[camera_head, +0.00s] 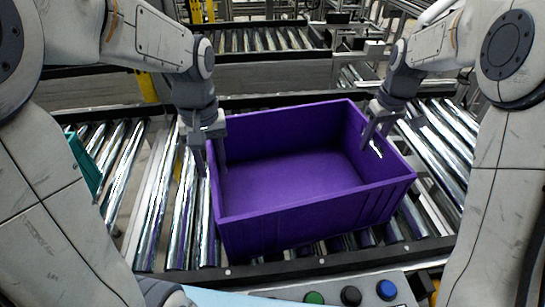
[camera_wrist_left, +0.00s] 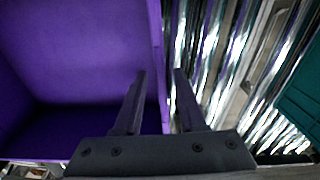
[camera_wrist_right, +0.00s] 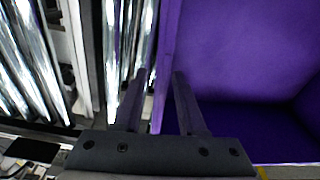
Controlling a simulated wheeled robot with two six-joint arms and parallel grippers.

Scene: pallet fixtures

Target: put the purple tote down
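The purple tote (camera_head: 310,217) is empty and appears to rest upright on the roller conveyor in the head view. Its inside also shows in the left wrist view (camera_wrist_left: 75,50) and the right wrist view (camera_wrist_right: 235,50). My left gripper (camera_head: 213,165) straddles the tote's left wall, one finger inside and one outside. My right gripper (camera_head: 377,143) straddles the right wall the same way. In both wrist views the fingers stand apart, with gaps beside the wall, so both look open. The tote's underside is hidden.
Metal rollers (camera_head: 440,140) run left and right of the tote. A teal tote (camera_head: 86,165) stands at the left, partly behind my arm. A panel with green, black and blue buttons (camera_head: 350,296) is in front. Another conveyor (camera_head: 262,40) lies behind.

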